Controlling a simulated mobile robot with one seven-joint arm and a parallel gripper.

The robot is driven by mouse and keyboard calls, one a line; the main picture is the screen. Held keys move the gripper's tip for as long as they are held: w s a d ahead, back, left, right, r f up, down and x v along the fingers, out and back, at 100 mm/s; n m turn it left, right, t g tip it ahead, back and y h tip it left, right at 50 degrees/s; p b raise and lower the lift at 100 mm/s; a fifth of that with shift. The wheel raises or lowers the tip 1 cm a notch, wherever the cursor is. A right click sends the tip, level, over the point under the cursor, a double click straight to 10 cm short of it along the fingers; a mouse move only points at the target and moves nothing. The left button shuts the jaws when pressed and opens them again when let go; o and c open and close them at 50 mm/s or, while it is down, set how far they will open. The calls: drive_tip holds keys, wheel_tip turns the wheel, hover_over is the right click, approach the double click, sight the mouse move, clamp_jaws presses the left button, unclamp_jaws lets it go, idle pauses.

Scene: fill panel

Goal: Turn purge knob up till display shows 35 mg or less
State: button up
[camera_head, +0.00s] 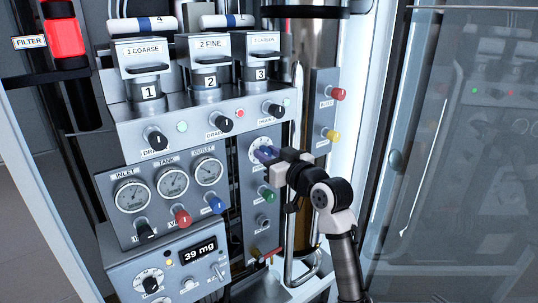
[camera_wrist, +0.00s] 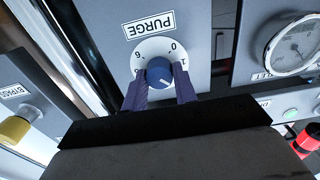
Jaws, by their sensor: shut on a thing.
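The purge knob is a blue round knob with a pale pointer line on a white dial; it shows in the wrist view (camera_wrist: 159,72) under the upside-down PURGE label (camera_wrist: 149,25). My gripper (camera_wrist: 160,88) has its two dark purple fingers on either side of the knob, shut on it. In the head view my gripper (camera_head: 268,155) reaches the panel from the right and hides most of the purge dial (camera_head: 254,150). The display (camera_head: 199,252) at the lower left reads 39 mg.
A green knob (camera_head: 266,194) sits just below my gripper. A yellow knob (camera_head: 333,135) and a red knob (camera_head: 338,94) stick out to the right. Gauges (camera_head: 172,183) and a drain knob (camera_head: 275,110) are nearby. A glass door (camera_head: 460,150) stands at the right.

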drive_tip(key=shift+m, duration=0.3)
drive_tip(key=m+p, duration=0.3)
drive_tip(key=shift+r+m, duration=0.15)
drive_tip(key=shift+m, duration=0.15)
drive_tip(key=shift+d+m+p, duration=0.1)
drive_tip(key=shift+m+p, duration=1.6)
drive_tip(key=shift+m, duration=0.5)
drive_tip(key=shift+f, duration=0.2)
drive_tip(key=o, duration=1)
drive_tip(key=b+v, duration=0.3)
drive_tip(key=v, duration=1)
drive_tip(key=shift+s+d+b, duration=0.25)
drive_tip(key=shift+s+b, duration=0.05)
